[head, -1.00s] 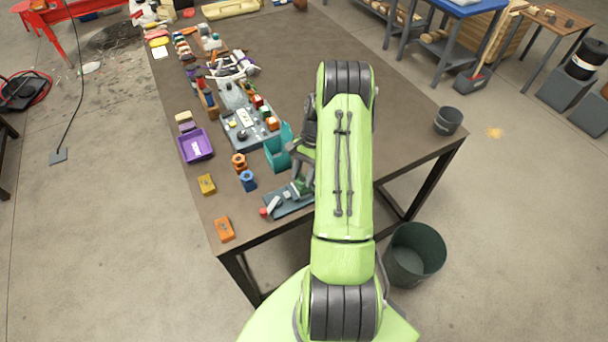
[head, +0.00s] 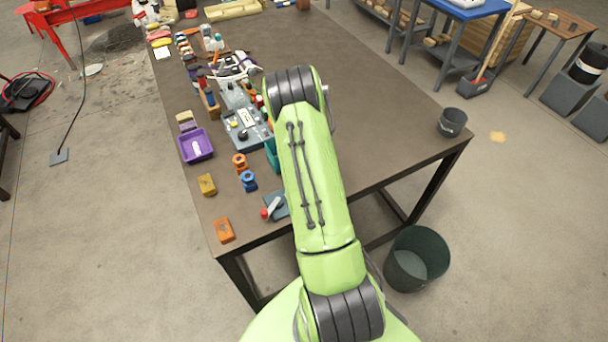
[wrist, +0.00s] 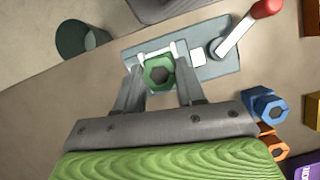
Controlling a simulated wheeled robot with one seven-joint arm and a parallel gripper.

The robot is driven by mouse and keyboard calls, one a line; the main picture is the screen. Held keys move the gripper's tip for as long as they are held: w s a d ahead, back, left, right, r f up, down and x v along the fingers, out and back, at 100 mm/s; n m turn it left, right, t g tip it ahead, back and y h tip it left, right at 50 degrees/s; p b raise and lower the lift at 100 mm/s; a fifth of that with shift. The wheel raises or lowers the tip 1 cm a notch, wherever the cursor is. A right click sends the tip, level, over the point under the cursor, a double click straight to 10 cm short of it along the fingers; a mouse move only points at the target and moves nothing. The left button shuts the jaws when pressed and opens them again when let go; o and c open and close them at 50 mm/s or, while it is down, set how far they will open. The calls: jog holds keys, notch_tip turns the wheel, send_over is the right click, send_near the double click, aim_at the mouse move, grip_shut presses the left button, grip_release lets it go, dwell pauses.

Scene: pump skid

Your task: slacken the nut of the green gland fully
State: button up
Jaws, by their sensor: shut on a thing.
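The gland sits on a grey-blue base plate (wrist: 190,64), which also carries a lever with a red knob (wrist: 264,9). In the head view part of the plate (head: 281,207) and the red knob (head: 264,213) show at the near end of the table. My arm hides the gland and my gripper there.
A blue gland-like part (head: 248,180) and an orange one (head: 240,160) stand left of the plate. Yellow (head: 207,184) and orange (head: 224,230) blocks lie near the left edge. A purple tray (head: 209,146) stands farther back.

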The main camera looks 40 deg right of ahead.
jog(key=shift+n+h, duration=0.4)
jog(key=shift+n, duration=0.4)
jog(key=o, duration=1.1)
jog(key=shift+c, duration=0.2)
jog(key=p+v, duration=0.2)
jog(key=v, duration=1.3)
jog(key=shift+w+r, duration=0.2)
jog(key=shift+r, duration=0.1)
